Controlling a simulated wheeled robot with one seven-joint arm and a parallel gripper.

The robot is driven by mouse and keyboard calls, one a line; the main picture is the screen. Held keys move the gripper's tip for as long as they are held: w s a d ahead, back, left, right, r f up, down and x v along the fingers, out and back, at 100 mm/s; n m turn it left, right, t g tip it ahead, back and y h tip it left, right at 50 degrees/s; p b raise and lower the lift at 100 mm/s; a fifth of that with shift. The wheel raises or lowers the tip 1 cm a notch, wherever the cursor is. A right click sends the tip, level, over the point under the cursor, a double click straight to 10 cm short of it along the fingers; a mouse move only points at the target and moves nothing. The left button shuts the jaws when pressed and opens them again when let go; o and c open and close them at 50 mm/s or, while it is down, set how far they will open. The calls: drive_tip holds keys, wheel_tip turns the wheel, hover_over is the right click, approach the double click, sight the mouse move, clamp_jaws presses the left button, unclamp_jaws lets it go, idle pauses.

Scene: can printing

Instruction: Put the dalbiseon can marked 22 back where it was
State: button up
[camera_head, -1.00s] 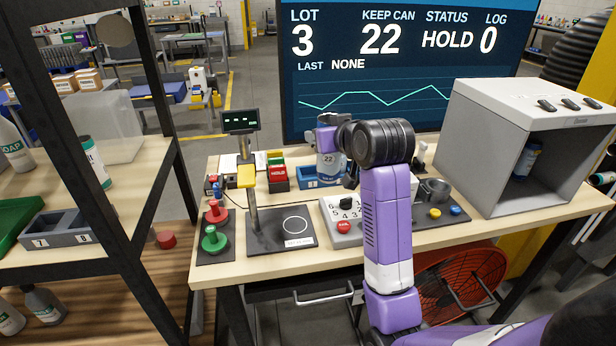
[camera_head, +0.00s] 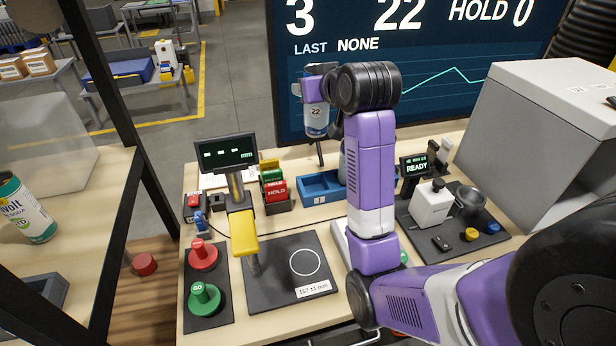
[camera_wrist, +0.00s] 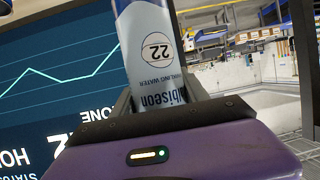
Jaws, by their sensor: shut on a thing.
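The can marked 22 (camera_head: 316,121) is white and blue and is held upright in the air above the back of the workbench.
A small display on a post (camera_head: 225,152), red and green card boxes (camera_head: 274,188), and a black plate with a circle (camera_head: 262,285) are on the bench. A grey box (camera_head: 540,125) is at the right. A large screen (camera_head: 420,60) stands behind.

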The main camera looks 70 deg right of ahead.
wheel_tip(320, 180, down, 20)
idle(0.6)
drive_tip(key=shift+w+d+f, duration=0.1)
drive_tip(key=o, duration=1.4)
